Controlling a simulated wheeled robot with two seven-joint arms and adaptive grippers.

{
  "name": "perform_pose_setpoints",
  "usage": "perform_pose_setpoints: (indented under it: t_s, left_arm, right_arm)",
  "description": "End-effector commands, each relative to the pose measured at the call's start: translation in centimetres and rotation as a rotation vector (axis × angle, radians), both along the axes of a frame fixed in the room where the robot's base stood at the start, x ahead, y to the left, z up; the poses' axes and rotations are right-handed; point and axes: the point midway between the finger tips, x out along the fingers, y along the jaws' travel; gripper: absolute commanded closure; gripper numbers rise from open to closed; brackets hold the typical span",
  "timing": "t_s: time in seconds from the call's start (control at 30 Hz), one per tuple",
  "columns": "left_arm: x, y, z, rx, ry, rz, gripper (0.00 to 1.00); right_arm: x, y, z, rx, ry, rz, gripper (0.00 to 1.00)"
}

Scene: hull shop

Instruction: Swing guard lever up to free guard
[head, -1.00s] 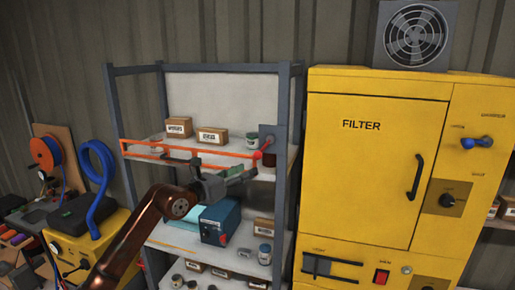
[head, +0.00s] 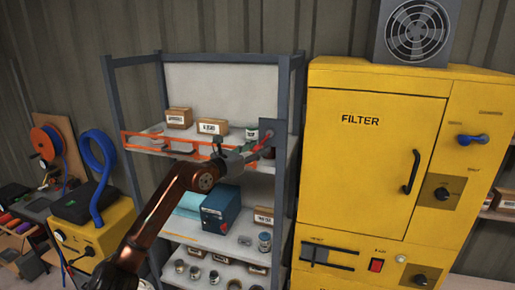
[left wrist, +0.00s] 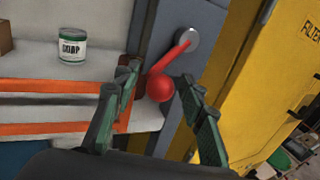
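The guard lever is a red rod (left wrist: 174,57) with a round red knob (left wrist: 160,89), mounted by a grey pivot on the grey shelf post. In the left wrist view the rod slants down and left from the pivot. The guard, an orange rail frame (head: 137,133), runs across the front of the upper shelf; its bars also show in the left wrist view (left wrist: 50,86). My left gripper (head: 257,149) is at the guard's right end, by the lever. In the left wrist view its fingers (left wrist: 158,84) are open, one on each side of the knob, with gaps visible.
A grey shelf rack (head: 288,205) holds boxes, tins and a blue machine (head: 220,212). A labelled tin (left wrist: 72,47) stands left of the lever. A yellow filter cabinet (head: 373,170) stands close on the right. A yellow unit with a blue hose (head: 99,165) is at left.

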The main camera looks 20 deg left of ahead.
Motion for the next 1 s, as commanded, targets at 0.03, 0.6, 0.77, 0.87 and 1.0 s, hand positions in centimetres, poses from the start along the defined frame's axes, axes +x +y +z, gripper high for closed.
perform_pose_setpoints:
  t_s: [0.03, 0.6, 0.77, 0.87, 1.0]
  left_arm:
    - [-0.02, 0.00, 0.01, 0.000, 0.000, 0.000, 0.62]
    - [-0.07, -0.05, 0.03, 0.000, 0.000, -0.001, 1.00]
    - [-0.08, -0.10, 0.02, -0.001, 0.000, -0.002, 1.00]
    - [-0.09, -0.12, 0.02, -0.001, 0.000, -0.003, 1.00]
    - [-0.09, -0.15, 0.03, 0.001, 0.000, -0.003, 1.00]
  right_arm:
    - [-0.01, -0.06, -0.01, -0.001, 0.000, 0.001, 0.60]
    - [-0.09, -0.22, 0.00, -0.002, 0.002, 0.001, 0.60]
    - [-0.10, -0.21, 0.00, -0.002, 0.002, 0.001, 0.60]
    - [-0.11, -0.22, 0.00, -0.002, 0.002, 0.001, 0.60]
    - [-0.13, -0.20, 0.01, -0.002, 0.002, 0.001, 0.60]
